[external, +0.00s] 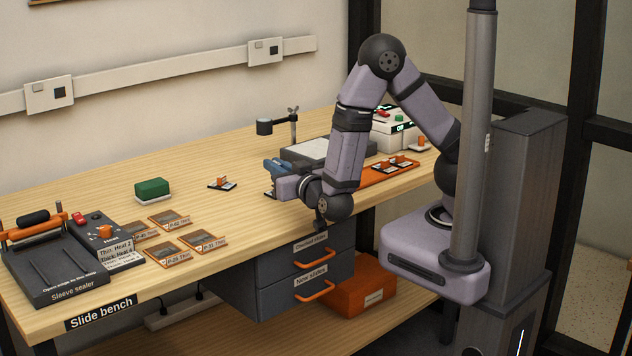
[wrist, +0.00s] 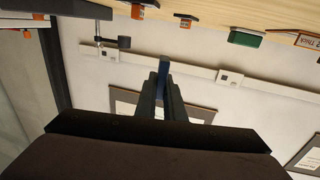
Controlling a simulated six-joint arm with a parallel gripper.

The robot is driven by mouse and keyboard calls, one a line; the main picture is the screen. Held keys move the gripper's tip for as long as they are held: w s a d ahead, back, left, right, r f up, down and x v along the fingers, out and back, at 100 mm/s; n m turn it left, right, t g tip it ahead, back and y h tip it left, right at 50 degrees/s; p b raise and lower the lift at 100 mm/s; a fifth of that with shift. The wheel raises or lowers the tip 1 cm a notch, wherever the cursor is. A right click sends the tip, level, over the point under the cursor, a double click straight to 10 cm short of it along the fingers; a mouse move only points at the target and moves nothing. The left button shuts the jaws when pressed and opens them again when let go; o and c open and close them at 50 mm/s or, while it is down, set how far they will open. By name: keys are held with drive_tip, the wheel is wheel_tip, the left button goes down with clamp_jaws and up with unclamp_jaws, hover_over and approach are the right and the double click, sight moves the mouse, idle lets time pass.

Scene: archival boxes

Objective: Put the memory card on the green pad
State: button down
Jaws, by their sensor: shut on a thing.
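My gripper (external: 271,163) is above the bench in front of the grey stand, pointing left in the external view. In the wrist view my gripper (wrist: 163,75) has its fingers close together, with a thin blue piece (wrist: 163,66) between the tips. I cannot tell from these frames whether this piece is the memory card. A green block (external: 152,186) with a pale base sits on the bench, left of my gripper and apart from it. The green block (wrist: 246,38) shows at the top of the wrist view. No other green pad is clear.
A small dark piece with an orange part (external: 222,183) lies between the green block and my gripper. Orange-framed slides (external: 169,220) and a sleeve sealer (external: 55,270) are at left. An orange tray (external: 375,178) is right of my arm. Bench around the green block is bare.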

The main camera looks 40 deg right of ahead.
drive_tip(key=a+r+n+y+b, duration=0.2)
drive_tip(key=a+r+y+b, duration=0.15)
drive_tip(key=a+r, duration=0.35)
drive_tip(key=shift+n+y, duration=0.7)
drive_tip(key=shift+y, duration=0.25)
drive_tip(key=a+f, duration=0.4)
drive_tip(key=shift+s+a, duration=0.1)
drive_tip(key=shift+s, duration=0.1)
drive_tip(key=shift+f+b, duration=0.6)
drive_tip(key=shift+f, duration=4.25)
drive_tip(key=shift+f, duration=0.1)
drive_tip(key=shift+f, duration=0.15)
drive_tip(key=c, duration=1.9)
unclamp_jaws()
drive_tip(key=shift+o, duration=0.2)
